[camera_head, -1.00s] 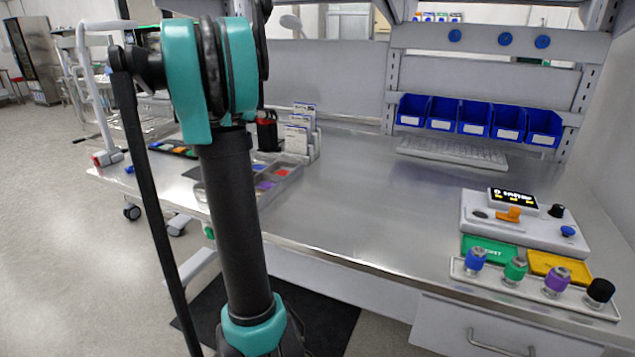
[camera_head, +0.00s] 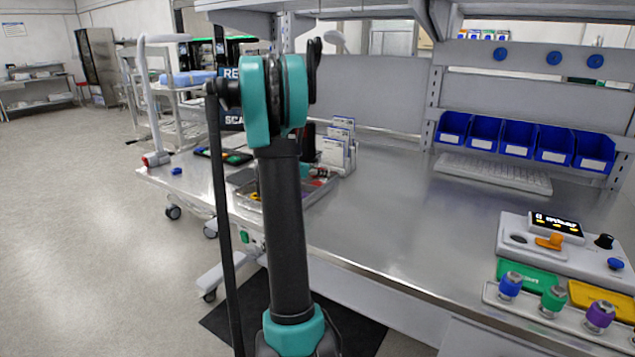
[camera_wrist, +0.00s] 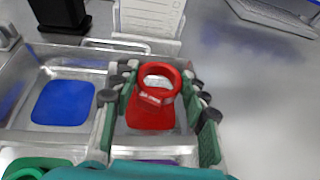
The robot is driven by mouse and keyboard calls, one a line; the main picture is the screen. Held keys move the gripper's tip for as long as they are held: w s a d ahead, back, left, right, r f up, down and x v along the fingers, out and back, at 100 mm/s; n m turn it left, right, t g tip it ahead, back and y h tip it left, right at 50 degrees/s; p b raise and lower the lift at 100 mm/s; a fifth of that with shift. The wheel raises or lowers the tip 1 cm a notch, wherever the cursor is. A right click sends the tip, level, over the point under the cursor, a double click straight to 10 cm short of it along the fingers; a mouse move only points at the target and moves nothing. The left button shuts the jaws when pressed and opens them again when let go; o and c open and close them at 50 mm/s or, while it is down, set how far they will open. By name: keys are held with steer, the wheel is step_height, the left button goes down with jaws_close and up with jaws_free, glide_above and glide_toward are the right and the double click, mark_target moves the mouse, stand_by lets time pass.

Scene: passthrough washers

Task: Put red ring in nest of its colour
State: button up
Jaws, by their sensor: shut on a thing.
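In the wrist view the red ring (camera_wrist: 147,98) is between my gripper's two green-grey fingers (camera_wrist: 160,100), which are shut on it. It is over a compartment of the clear divided tray (camera_wrist: 35,58). A red patch (camera_wrist: 150,120), seemingly that compartment's floor, shows just below the ring. I cannot tell whether the ring touches it. A blue patch (camera_wrist: 62,102) lies in the compartment to the left. In the head view the tray (camera_head: 322,198) is on the bench, partly behind my arm, and my gripper is mostly hidden.
A green ring (camera_wrist: 38,166) sits at the lower left of the wrist view, and a purple patch shows at its bottom edge. A white card rack (camera_head: 338,150) stands close behind the tray.

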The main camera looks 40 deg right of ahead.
steer(key=shift+f, duration=2)
steer(key=shift+f, duration=0.15)
steer(key=o, duration=0.6)
steer(key=shift+o, duration=0.2)
